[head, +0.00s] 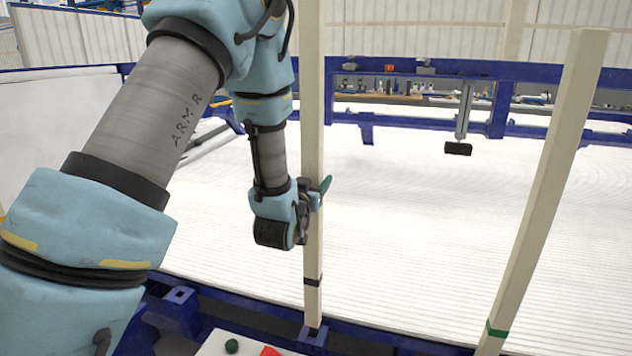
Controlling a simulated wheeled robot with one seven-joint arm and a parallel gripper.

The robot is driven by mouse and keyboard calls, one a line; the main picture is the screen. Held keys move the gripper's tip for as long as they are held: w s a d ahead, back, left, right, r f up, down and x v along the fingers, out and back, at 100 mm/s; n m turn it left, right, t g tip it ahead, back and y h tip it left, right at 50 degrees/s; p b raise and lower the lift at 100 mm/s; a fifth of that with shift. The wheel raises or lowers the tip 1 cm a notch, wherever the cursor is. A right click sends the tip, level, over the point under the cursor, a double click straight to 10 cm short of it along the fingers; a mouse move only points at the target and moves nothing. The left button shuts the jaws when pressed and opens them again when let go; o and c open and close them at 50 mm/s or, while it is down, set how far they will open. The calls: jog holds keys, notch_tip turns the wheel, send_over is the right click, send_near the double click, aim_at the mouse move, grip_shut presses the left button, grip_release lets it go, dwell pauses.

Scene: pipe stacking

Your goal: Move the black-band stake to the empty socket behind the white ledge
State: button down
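The black-band stake (313,255) is a tall pale post with a black band near its foot. It stands upright, its lower end at a blue socket (313,336) at the bottom centre. My gripper (316,195) is at the stake's mid-height, with a green fingertip showing at its right side. I cannot tell whether the fingers are closed on it. A blue socket (178,303) with no stake in it is at the lower left, behind the white ledge (214,345).
A second pale stake (545,190) with a green band leans at the right. A blue frame (420,66) crosses the back, over a wide white ribbed surface (410,220).

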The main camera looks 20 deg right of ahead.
jog(key=shift+f+b, duration=0.75)
jog(key=shift+b, duration=0.05)
jog(key=shift+f, duration=0.15)
jog(key=shift+f+b, duration=1.1)
jog(key=shift+b, duration=0.15)
jog(key=c, duration=0.6)
grip_release()
jog(key=o, duration=0.4)
jog(key=shift+o, duration=0.2)
jog(key=shift+f, duration=0.15)
